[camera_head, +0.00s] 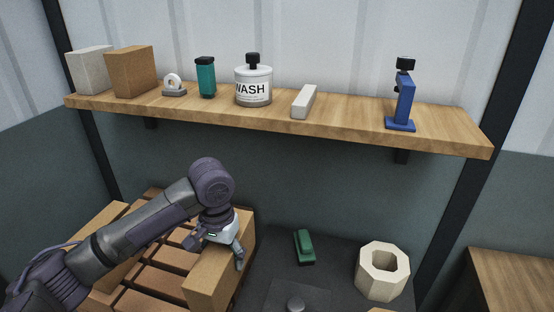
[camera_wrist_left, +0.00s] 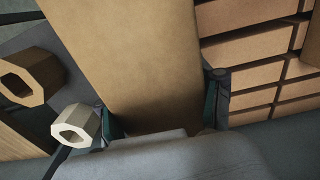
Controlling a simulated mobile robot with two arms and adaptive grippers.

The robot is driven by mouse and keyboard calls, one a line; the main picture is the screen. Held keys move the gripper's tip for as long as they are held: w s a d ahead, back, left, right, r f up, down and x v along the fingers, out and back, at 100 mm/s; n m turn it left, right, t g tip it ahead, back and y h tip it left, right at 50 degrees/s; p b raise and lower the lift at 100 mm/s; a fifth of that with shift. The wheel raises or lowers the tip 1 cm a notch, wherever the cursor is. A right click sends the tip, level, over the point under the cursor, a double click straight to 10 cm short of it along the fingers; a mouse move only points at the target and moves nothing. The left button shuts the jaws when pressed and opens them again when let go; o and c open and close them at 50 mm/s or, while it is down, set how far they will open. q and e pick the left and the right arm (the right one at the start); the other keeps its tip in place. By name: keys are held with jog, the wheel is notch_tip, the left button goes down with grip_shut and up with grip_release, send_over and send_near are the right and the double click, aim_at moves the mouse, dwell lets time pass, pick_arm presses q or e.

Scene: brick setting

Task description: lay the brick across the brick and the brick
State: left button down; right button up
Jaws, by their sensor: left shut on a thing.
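My left gripper (camera_head: 214,250) is shut on a long tan brick (camera_head: 222,272), with one finger on each side of it. In the left wrist view the held brick (camera_wrist_left: 125,60) fills the middle, between the fingers (camera_wrist_left: 163,112). It lies over the right end of a layer of similar bricks (camera_head: 150,282); whether it touches them I cannot tell. Another tan brick (camera_head: 104,232) sits at the left of the layer, partly behind my arm. The layer's brick rows also show in the left wrist view (camera_wrist_left: 255,77). My right gripper is not in view.
A pale hollow hexagonal block (camera_head: 368,285) and a green object (camera_head: 304,247) stand on the dark surface right of the bricks. A wooden shelf (camera_head: 350,118) above carries a wash jar (camera_head: 253,86), two blocks and several small items.

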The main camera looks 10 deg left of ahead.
aim_at(211, 304)
pick_arm(q)
jog(key=shift+n, duration=0.4)
jog(key=s, duration=0.4)
jog(key=s+d+r, duration=0.1)
jog(key=s, duration=0.3)
jog(key=s+d, duration=0.1)
jog(key=s, duration=0.3)
jog(key=shift+r, duration=0.25)
